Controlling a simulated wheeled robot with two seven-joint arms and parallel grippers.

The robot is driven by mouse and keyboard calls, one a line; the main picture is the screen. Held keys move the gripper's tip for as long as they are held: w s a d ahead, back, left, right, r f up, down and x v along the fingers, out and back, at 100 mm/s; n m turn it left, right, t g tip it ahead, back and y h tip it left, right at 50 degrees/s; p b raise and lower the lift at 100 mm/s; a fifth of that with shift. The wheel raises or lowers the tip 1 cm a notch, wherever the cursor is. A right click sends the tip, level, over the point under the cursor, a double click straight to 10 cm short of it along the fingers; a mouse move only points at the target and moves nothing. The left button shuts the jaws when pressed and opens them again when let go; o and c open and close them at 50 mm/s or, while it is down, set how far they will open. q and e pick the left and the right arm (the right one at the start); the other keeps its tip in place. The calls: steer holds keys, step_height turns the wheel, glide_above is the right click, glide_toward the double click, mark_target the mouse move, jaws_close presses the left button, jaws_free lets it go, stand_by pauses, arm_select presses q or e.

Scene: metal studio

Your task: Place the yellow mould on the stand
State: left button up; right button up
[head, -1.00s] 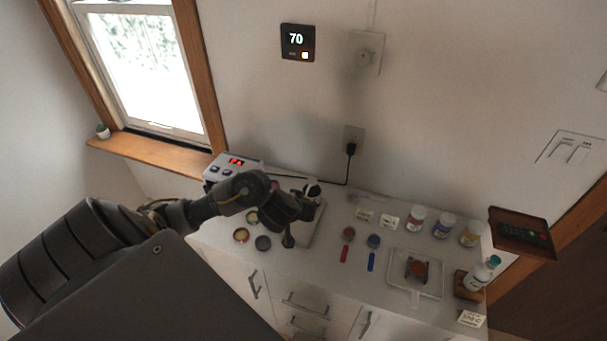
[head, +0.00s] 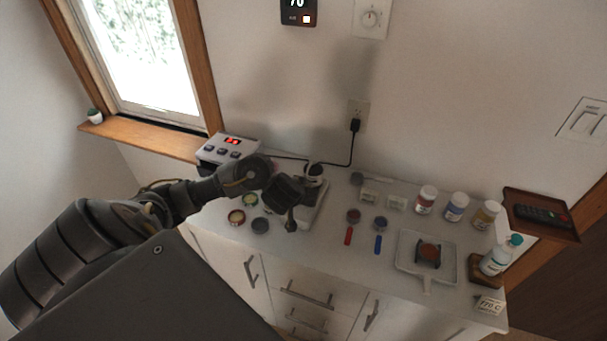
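Several small round moulds sit on the left of the white counter. One with a red rim and pale yellow inside (head: 236,217) is at the front left; a yellow-green one (head: 250,200) is behind it. I cannot tell which is the yellow mould. A dark round one (head: 260,225) is to their right. My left gripper (head: 290,224) hangs just right of the dark one, in front of a pale plate-like device (head: 318,208), and partly hides it. Its fingers are too dark and small to read. A small dark stand (head: 428,262) with a red-brown disc on it is in the white tray (head: 404,262). My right gripper is out of view.
Several jars (head: 456,208) stand at the back right, with a white bottle (head: 496,260) on a wooden block nearby.

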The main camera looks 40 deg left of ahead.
arm_select(q)
steer(key=shift+r, duration=0.1)
steer(key=shift+s+f, duration=0.1)
steer(key=shift+f, duration=0.25)
steer(key=o, duration=1)
steer(key=shift+s, duration=0.15)
steer(key=shift+c, duration=0.2)
steer(key=shift+d, duration=0.1)
steer(key=shift+r, duration=0.1)
